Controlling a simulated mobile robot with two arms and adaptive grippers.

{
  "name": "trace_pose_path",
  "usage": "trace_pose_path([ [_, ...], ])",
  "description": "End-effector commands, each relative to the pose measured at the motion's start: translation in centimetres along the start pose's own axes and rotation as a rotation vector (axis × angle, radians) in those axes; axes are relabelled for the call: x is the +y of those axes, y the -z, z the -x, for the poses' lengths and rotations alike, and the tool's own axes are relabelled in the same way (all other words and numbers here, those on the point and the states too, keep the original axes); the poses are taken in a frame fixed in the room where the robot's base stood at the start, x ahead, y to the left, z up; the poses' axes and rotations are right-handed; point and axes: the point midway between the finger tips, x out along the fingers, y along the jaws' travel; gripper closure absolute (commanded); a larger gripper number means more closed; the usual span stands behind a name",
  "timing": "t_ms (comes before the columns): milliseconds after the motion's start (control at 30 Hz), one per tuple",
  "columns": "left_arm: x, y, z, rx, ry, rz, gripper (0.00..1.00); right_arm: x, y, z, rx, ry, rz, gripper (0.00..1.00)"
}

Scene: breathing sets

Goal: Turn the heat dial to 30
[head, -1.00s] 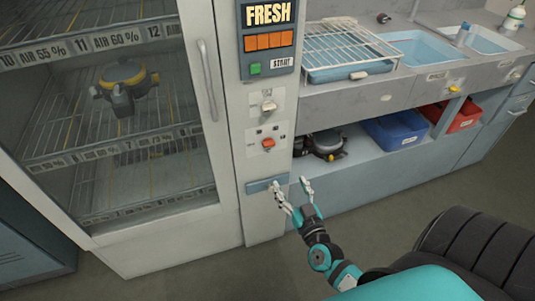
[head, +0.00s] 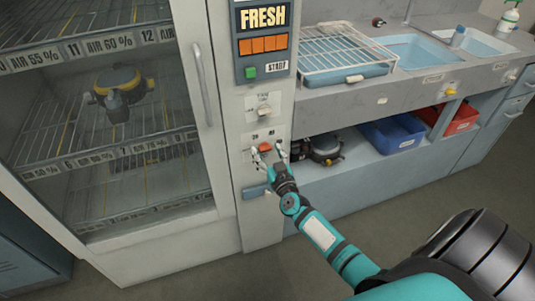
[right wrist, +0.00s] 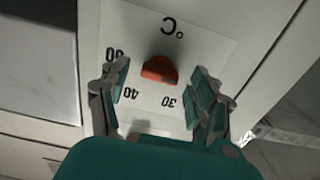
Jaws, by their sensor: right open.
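The heat dial (head: 265,147) is a small orange-red knob on the white control column. In the right wrist view the dial (right wrist: 160,70) sits on a white °C plate (right wrist: 205,42) seen upside down, with 30 and 40 printed below it and another number at upper left. Which mark it points to is unclear. My right gripper (head: 269,155) is open in front of the dial. Its fingers (right wrist: 158,84) stand on either side of the knob with gaps, seemingly not touching it. My left gripper is not in view.
A white knob (head: 264,111) is above the dial, under the FRESH panel (head: 264,44) with its green START button. A blue handle (head: 256,191) is below. A glass-door cabinet (head: 110,150) stands left. A counter (head: 395,88) and open shelf are right.

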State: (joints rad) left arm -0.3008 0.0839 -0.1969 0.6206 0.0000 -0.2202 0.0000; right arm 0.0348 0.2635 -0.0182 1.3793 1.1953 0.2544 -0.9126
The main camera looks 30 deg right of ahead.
Motion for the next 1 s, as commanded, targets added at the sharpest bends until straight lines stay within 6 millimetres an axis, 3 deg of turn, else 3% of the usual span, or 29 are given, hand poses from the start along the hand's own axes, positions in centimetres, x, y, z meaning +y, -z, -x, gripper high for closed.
trace_pose_path([
  [267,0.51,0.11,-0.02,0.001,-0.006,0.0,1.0,0.01,0.03,-0.14,0.0,0.0,0.0,0.37],
  [700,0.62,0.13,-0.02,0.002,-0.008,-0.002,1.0,0.02,0.02,-0.11,0.0,0.0,0.0,0.92],
  [1000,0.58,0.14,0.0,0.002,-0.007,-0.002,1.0,0.03,0.02,-0.1,0.0,0.0,-0.044,0.92],
])
